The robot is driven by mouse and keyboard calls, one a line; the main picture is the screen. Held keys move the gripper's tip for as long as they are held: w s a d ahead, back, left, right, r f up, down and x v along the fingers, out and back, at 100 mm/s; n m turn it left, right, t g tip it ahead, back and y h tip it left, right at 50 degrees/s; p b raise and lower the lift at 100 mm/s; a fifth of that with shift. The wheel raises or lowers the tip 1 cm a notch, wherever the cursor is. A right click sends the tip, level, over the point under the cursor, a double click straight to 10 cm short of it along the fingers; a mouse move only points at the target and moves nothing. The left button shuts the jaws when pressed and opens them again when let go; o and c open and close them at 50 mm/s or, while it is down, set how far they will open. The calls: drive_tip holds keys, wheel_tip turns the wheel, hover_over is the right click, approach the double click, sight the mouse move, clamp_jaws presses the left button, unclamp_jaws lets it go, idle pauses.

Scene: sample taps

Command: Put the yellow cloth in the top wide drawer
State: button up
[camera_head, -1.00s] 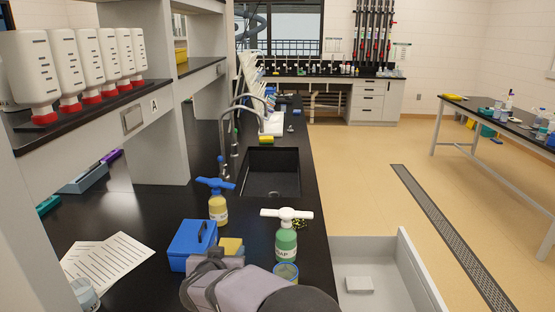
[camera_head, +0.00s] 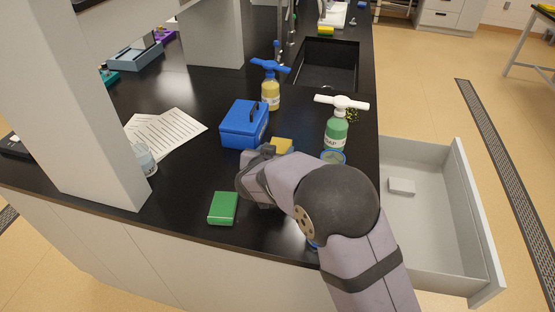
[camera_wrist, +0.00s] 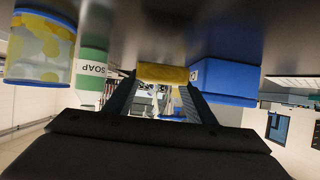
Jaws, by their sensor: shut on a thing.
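The yellow cloth (camera_head: 282,146) is a small folded block by the black counter's front part, beside the blue box. In the wrist view the cloth (camera_wrist: 163,72) sits between my fingertips. My gripper (camera_head: 266,153) is shut on it; the arm hides part of the cloth and the fingers in the head view. I cannot tell whether the cloth touches the counter. A wide pale-grey drawer (camera_head: 465,215) stands pulled open at the right, below the counter, with a small white block (camera_head: 401,186) inside. My arm covers its near left part.
A blue box (camera_head: 243,124) is just left of the cloth. A green soap bottle (camera_head: 335,132) and a round blue-rimmed container (camera_head: 333,157) stand between it and the drawer. A yellow bottle (camera_head: 271,94) is behind. A green box (camera_head: 223,208) lies at the front.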

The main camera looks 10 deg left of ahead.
drive_tip(key=shift+f, duration=1.85)
drive_tip(key=shift+f, duration=0.1)
drive_tip(key=o, duration=1.1)
drive_tip(key=shift+f, duration=0.1)
drive_tip(key=shift+r, duration=0.25)
drive_tip(key=v, duration=1)
drive_tip(key=shift+s+b, duration=0.15)
drive_tip(key=shift+b, duration=0.25)
drive_tip(key=shift+o, duration=0.6)
drive_tip(key=shift+v, duration=0.9)
